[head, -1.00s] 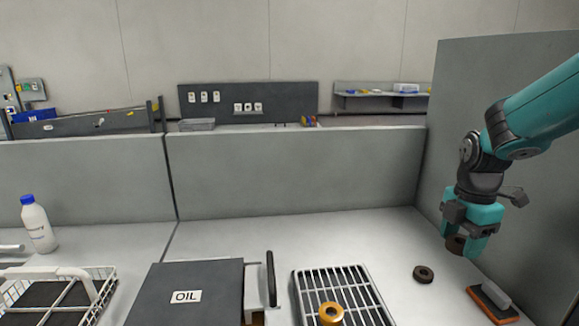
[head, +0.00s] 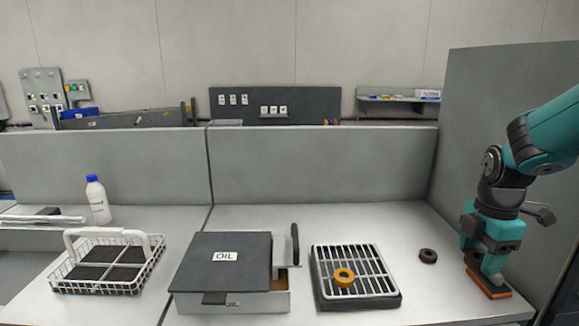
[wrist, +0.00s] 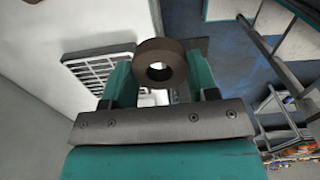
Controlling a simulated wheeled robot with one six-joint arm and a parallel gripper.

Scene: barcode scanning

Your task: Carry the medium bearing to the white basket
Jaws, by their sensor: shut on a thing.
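The white basket (head: 108,232) is a wire basket with a handle and dark divided compartments, at the far left of the bench in the head view. My gripper (head: 482,268) is at the far right, pointing down in front of the orange-based block. In the wrist view my gripper (wrist: 160,78) is shut on a dark ring-shaped bearing (wrist: 160,48), held between the fingertips. Another dark bearing (head: 428,256) lies on the bench left of the gripper. A gold bearing (head: 344,277) lies on the grated tray. I cannot compare the bearings' sizes surely.
The grated tray (head: 385,302) and a grey box marked OIL (head: 205,265), with an upright part at its right, stand between gripper and basket. The orange block (head: 490,288) is beneath the gripper. A white bottle (head: 98,202) stands behind the basket. Low partitions (head: 320,165) back the bench.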

